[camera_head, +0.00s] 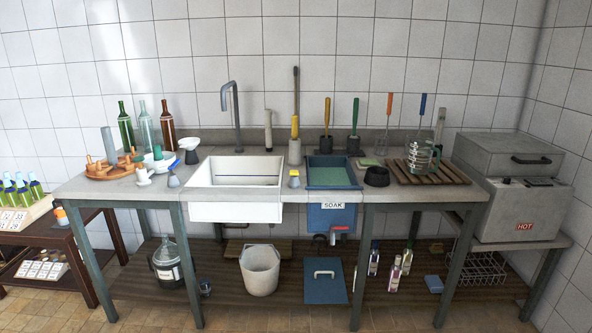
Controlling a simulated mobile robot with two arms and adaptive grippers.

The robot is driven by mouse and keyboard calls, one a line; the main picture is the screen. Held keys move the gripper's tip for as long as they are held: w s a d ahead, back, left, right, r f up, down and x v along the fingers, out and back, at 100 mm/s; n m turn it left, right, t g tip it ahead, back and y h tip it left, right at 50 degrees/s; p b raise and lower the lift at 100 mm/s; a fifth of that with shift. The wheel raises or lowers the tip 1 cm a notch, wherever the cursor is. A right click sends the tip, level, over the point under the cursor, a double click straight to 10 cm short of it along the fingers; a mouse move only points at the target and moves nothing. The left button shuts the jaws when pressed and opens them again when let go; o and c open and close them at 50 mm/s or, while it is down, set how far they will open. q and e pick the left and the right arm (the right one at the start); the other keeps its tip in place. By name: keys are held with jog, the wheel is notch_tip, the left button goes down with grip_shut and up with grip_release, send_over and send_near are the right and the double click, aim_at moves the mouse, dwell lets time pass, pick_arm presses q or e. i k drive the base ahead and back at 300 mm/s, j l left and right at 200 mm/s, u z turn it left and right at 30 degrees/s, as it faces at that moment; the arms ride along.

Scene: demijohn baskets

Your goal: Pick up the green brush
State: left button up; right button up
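A brush with a green handle (355,114) stands upright at the back of the counter, just behind the blue soak basin. Its lower end is in a dark holder (354,146), so its bristles are hidden. Neither of my grippers shows in the head view.
A white sink (235,211) is left of the blue soak basin (331,217). A wooden slatted rack (450,173) holding a glass jug (421,155) and a dark round pot (377,177) are to the right. Bottles (167,127) and a tray of pegs (98,173) crowd the left end.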

aim_at(356, 105)
jog(key=i+z, duration=0.2)
jog(key=i, duration=0.25)
jog(key=i+j+z, duration=0.25)
jog(key=i, duration=0.2)
jog(key=i+j+z, duration=0.2)
jog(key=i, duration=0.25)
